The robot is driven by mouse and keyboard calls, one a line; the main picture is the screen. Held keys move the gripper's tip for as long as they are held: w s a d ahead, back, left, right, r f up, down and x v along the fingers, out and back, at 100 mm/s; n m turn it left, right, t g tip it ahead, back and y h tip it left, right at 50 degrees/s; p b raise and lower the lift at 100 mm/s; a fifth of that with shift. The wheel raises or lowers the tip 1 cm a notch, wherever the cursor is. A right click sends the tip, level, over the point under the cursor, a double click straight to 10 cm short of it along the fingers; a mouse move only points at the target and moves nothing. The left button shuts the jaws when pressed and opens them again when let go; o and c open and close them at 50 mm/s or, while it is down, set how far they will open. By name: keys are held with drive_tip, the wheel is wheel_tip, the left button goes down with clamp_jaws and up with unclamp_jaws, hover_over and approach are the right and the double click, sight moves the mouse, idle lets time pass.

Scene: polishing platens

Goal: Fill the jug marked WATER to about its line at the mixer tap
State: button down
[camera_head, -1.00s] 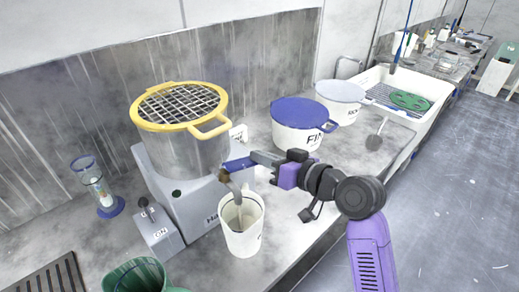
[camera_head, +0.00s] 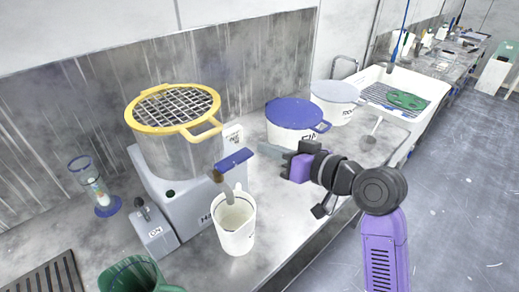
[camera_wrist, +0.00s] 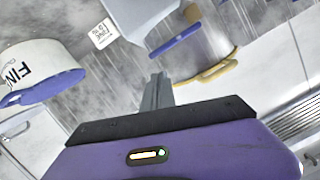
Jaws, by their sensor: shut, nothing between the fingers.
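A pale jug (camera_head: 236,230) stands upright on the bench below the mixer's tap; its marking is not readable. The mixer (camera_head: 180,160) has a clear tank under a yellow-rimmed grid lid. Its tap has a blue lever (camera_head: 234,160) and a brown and grey spout (camera_head: 219,179) reaching down to the jug's mouth. I cannot tell whether liquid is running or how high it stands. The lever also shows in the wrist view (camera_wrist: 182,36). My gripper (camera_head: 266,150) is shut and empty, right of the lever and apart from it. Its fingers show in the wrist view (camera_wrist: 158,92).
A blue-lidded tub (camera_head: 292,118) and a pale-lidded tub (camera_head: 337,97) stand behind my gripper. A switch box (camera_head: 154,233), a glass cylinder on a blue foot (camera_head: 98,188) and a green container (camera_head: 130,275) are at left. A white sink (camera_head: 425,112) lies back right.

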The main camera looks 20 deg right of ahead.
drive_tip(key=b+v, duration=0.1)
drive_tip(key=v, duration=0.4)
drive_tip(key=shift+s+d+r, duration=0.15)
drive_tip(key=shift+s, duration=0.15)
idle(0.8)
drive_tip(key=a+r+n+b, duration=0.1)
drive_tip(key=s+a+r+n+h+b, duration=0.1)
drive_tip(key=r+n, duration=0.1)
drive_tip(key=shift+a+r, duration=0.1)
drive_tip(key=shift+a, duration=0.1)
idle(0.4)
